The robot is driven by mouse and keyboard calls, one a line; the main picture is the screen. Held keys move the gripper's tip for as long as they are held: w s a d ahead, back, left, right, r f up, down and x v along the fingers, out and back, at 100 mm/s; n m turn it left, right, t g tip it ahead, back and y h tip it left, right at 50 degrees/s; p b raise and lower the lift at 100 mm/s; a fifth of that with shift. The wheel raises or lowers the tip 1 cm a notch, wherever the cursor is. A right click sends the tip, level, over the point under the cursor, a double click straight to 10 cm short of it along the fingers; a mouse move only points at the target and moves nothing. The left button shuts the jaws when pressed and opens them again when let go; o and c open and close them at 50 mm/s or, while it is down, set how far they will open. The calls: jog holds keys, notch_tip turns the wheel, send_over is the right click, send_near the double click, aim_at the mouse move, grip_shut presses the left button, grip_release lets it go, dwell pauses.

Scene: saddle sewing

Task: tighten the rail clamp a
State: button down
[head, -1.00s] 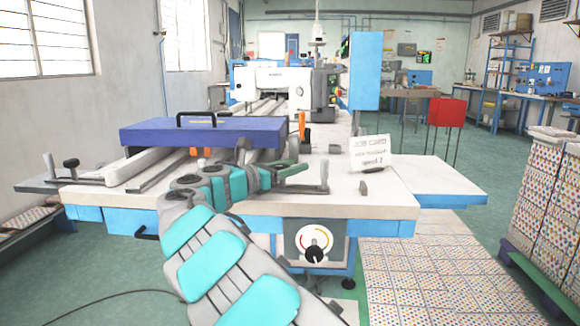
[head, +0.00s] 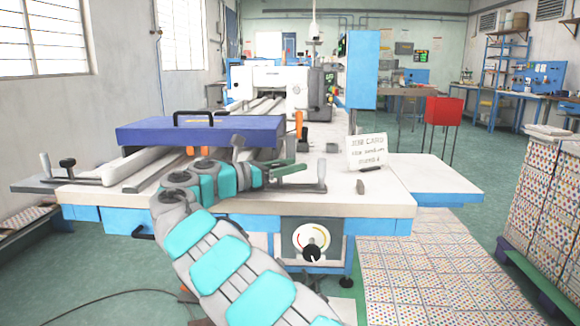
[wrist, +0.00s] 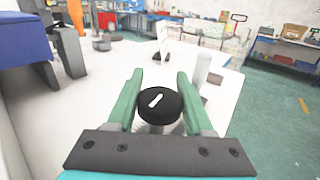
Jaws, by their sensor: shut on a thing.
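In the wrist view a round black knob (wrist: 160,104) with a short white slanted mark sits between the green fingers of my gripper (wrist: 160,100). My gripper is shut on this clamp knob from its two sides. A pale upright lever handle (wrist: 202,70) stands just beyond the right finger. In the head view my gripper (head: 288,172) is at the right front of the table. The clamp's lever (head: 322,170) shows to its right, and the knob is hidden by the fingers. A similar clamp with a black knob (head: 67,163) sits at the left front.
A blue-purple cover (head: 200,132) with a black handle lies across the rails beside my arm. A job card (head: 366,151) stands on the white table to the right, with a small dark piece (head: 361,187) in front. A dial (head: 312,243) is on the table's front.

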jog(key=shift+r, duration=0.15)
jog(key=shift+c, duration=1.4)
grip_release()
jog(key=shift+r, duration=1.6)
jog(key=shift+s+r, duration=0.1)
jog(key=shift+r, duration=0.05)
jog(key=s+d+b, duration=0.1)
jog(key=s+d, duration=0.1)
jog(key=s, duration=0.5)
jog(key=s+d+r+b, duration=0.1)
jog(key=s, duration=0.7)
jog(key=shift+s+d+r, duration=0.15)
jog(key=shift+d, duration=0.25)
jog(key=shift+d, duration=0.1)
